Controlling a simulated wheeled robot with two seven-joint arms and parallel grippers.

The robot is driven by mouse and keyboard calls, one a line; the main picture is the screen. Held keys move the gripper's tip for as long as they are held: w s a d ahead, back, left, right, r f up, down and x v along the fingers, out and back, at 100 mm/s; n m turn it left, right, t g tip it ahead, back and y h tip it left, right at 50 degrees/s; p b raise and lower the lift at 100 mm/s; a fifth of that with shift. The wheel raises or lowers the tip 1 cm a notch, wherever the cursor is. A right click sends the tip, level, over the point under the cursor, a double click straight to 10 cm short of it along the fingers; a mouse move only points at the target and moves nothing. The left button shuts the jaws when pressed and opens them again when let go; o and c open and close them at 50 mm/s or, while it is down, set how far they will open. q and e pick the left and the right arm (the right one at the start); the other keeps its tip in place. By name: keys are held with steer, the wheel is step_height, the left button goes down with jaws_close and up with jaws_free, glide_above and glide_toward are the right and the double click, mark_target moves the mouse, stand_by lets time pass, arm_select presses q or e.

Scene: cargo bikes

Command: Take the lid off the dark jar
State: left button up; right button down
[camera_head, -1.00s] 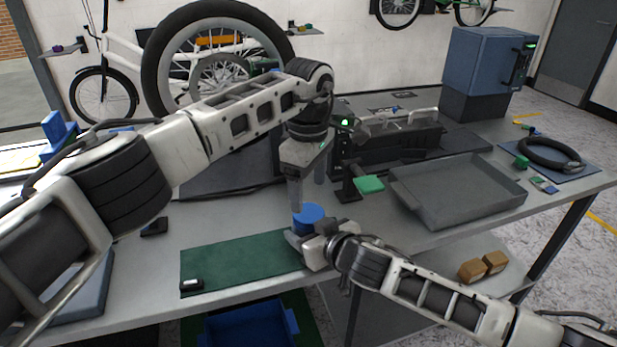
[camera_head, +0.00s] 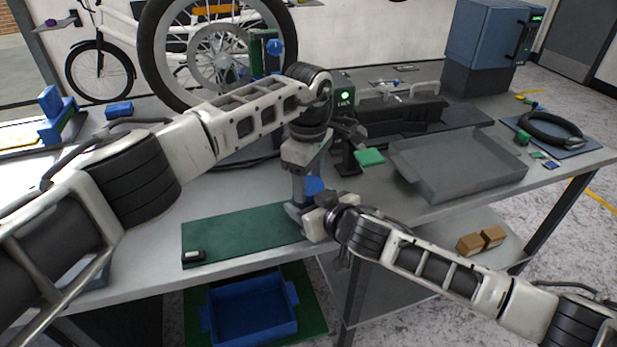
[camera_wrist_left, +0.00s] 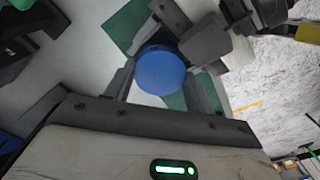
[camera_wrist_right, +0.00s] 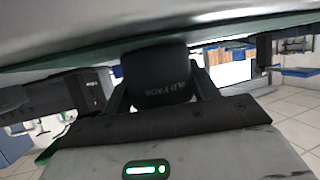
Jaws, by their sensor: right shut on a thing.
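The dark jar (camera_wrist_right: 160,78), with pale lettering on its side, is between the fingers of my right gripper (camera_wrist_right: 162,92), which is shut on it. The jar has a round blue lid (camera_wrist_left: 160,70). In the head view the lid (camera_head: 314,186) is partly hidden by my left gripper (camera_head: 306,190). That gripper points down over the lid from above. In the left wrist view its two fingers are open, one on each side of the lid; I cannot tell whether they touch it. My right gripper (camera_head: 306,217) comes in low from the right in the head view.
A green mat (camera_head: 235,238) lies along the table's front edge, left of the jar. A grey tray (camera_head: 455,165) and a green-topped stand (camera_head: 369,157) are to the right. A blue bin (camera_head: 252,310) is below the table.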

arm_select(q)
steer(key=n, duration=0.3)
steer(key=o, duration=1.1)
step_height(320, 180, up, 4)
steer(key=shift+r, duration=0.25)
steer(key=shift+c, duration=0.5)
step_height(320, 180, up, 3)
steer(key=m, duration=0.2)
steer(key=shift+r+m, duration=0.1)
steer(key=shift+m, duration=0.3)
steer(key=shift+f, duration=3.9)
